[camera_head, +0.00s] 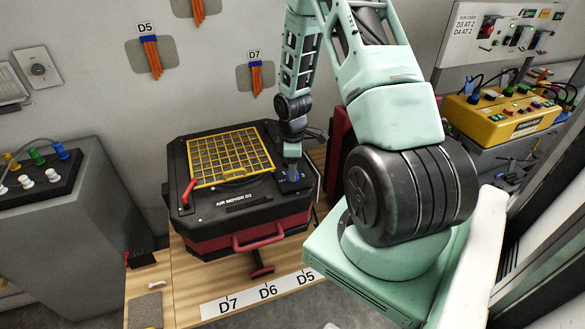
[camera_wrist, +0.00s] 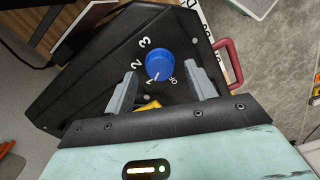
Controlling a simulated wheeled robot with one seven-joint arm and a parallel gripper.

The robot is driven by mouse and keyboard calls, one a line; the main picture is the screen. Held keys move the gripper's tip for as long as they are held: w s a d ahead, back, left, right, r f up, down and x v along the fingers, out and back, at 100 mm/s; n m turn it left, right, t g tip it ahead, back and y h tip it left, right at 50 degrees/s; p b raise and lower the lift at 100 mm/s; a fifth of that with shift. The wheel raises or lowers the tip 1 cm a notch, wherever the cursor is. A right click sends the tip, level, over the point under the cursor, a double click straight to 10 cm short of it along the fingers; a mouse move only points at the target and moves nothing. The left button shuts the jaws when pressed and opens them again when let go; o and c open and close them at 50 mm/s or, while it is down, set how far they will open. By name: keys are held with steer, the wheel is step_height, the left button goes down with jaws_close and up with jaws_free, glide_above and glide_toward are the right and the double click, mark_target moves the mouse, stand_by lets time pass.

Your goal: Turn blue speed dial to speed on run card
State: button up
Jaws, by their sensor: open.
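The blue speed dial (camera_wrist: 160,65) sits on the black top of the air mover (camera_wrist: 95,95), beside the white marks 3, 2, 1 and 0. Its white pointer line appears to face the 1. My gripper (camera_wrist: 162,73) is open, with one finger on each side of the dial; whether they touch it is unclear. In the head view my gripper (camera_head: 292,168) is low over the right side of the air mover (camera_head: 225,205), and the dial (camera_head: 294,178) is partly hidden. The run card (camera_head: 470,25) on the back-right panel appears to read "D3 AT 2, D4 AT 2".
A yellow grille (camera_head: 230,158) and a red lever (camera_head: 189,191) are on the air mover. It stands on a wooden bench (camera_head: 190,270) with a label strip (camera_head: 262,293). A yellow box (camera_head: 500,115) with knobs stands at right, a grey cabinet (camera_head: 70,225) at left.

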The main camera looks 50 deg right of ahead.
steer(key=shift+f, duration=0.85)
steer(key=c, duration=1)
steer(key=shift+o, duration=0.2)
steer(key=shift+m, duration=0.3)
steer(key=m+b, duration=0.1)
steer(key=m, duration=0.4)
steer(key=shift+m, duration=0.3)
steer(key=m+b, duration=0.1)
steer(key=m, duration=0.4)
steer(key=shift+r+m, duration=0.1)
steer(key=shift+m, duration=0.3)
